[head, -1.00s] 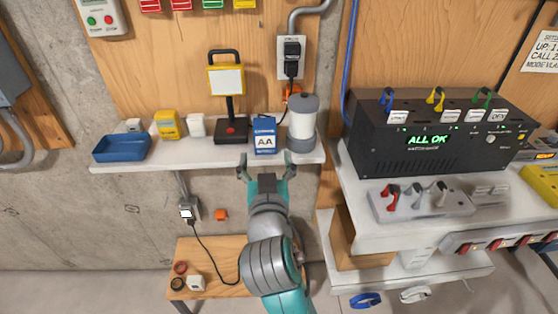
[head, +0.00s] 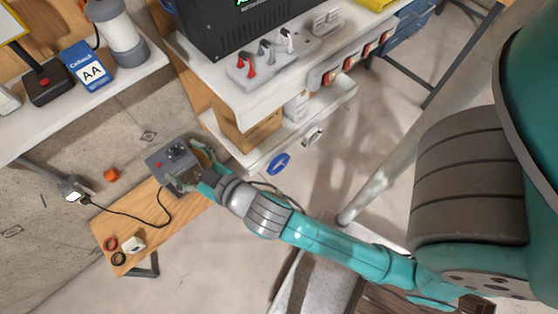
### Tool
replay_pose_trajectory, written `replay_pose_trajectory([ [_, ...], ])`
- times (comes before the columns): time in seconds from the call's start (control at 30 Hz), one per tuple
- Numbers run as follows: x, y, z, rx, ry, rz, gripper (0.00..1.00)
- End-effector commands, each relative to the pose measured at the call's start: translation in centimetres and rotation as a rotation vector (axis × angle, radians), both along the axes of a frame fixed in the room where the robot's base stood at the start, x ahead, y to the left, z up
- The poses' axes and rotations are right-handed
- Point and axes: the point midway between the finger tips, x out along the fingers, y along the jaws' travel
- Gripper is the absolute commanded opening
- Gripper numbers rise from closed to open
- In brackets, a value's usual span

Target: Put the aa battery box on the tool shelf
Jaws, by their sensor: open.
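The AA battery box (head: 83,66), blue with a white label, stands near the front edge of the white wall shelf (head: 48,122). It is between a black base with a red button and a white-and-grey cylinder. My gripper (head: 189,166) is open and well below and to the right of the box, not touching it. Its fingers are over or beside a dark grey device (head: 163,164) at the wooden bench; contact cannot be told. A second white shelf (head: 265,155) is under the workbench; no label shows which is the tool shelf.
The low wooden bench (head: 128,208) holds a white block, tape rings and a cable. The workbench (head: 240,93) carries a black panel unit and a switch strip. A blue roll (head: 279,163) is at the lower shelf's edge. An orange piece (head: 111,175) is on the wall.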

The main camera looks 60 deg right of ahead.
Motion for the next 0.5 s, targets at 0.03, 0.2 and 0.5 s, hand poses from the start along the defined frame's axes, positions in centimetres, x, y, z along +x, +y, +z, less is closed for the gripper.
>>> replay_pose_trajectory([
  [0.03, -1.7, -0.2, -1.4, 0.001, 0.022, 0.013, 0.81],
  [0.2, -7.0, -0.5, -4.4, 0.015, 0.057, 0.058, 0.81],
  [0.5, -17.0, -1.2, -7.0, 0.072, 0.106, 0.09, 0.81],
])
